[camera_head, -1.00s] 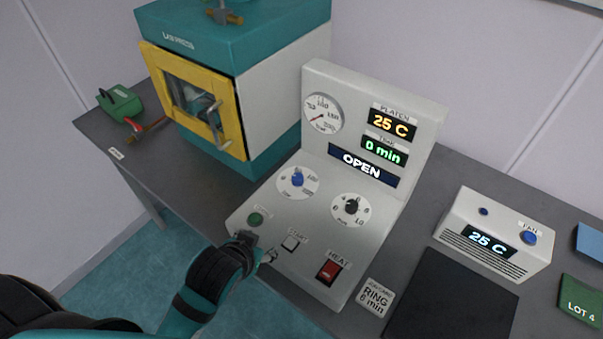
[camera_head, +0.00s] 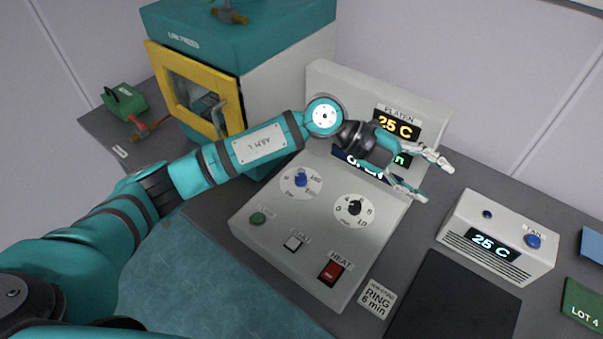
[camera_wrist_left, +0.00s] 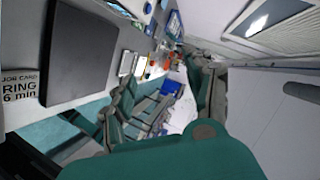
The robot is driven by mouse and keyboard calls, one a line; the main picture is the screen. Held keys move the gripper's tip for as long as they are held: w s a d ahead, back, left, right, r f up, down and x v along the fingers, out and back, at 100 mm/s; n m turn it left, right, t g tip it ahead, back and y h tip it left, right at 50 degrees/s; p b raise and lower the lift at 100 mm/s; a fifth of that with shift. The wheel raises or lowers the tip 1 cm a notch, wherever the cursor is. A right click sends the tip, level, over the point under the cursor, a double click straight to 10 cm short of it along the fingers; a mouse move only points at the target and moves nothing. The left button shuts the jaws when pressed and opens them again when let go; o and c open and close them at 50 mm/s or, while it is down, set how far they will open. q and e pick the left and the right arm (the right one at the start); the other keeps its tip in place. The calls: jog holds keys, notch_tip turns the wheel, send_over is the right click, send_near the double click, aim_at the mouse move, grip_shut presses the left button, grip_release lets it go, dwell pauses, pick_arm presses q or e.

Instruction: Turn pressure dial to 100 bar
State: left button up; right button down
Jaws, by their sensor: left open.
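The pressure dial is a blue knob (camera_head: 301,180) on a round white scale, at the upper left of the grey control panel (camera_head: 290,225). The knob's exact setting is too small to read. My left gripper (camera_head: 432,178) is open and empty, above the right side of the panel and in front of its displays, apart from the knob. My left arm crosses over the panel and hides the pressure gauge at the panel's upper left and part of the OPEN display. My right gripper is not in view.
A black timer knob (camera_head: 354,207), a green button (camera_head: 258,218), a white start button (camera_head: 293,243) and a red heat switch (camera_head: 331,271) share the panel. The teal press (camera_head: 240,45) stands behind left. A fan unit (camera_head: 497,235) and black mat (camera_head: 455,300) lie right.

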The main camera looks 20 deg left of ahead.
pick_arm(q)
jog(key=w+a+f+y, duration=0.3)
jog(key=a+f+y, duration=0.1)
jog(key=a+y, duration=0.15)
jog(key=n+y, duration=0.4)
jog(key=y, duration=0.4)
send_near(301, 177)
jog(key=shift+t, duration=0.4)
jog(key=f+p, duration=0.3)
jog(key=f, duration=0.2)
jog(key=f+p, duration=0.2)
jog(key=f, duration=0.1)
jog(key=shift+s+d+p, duration=0.1)
jog(key=shift+s+p, duration=0.2)
jog(key=shift+f, duration=0.45)
grip_shut()
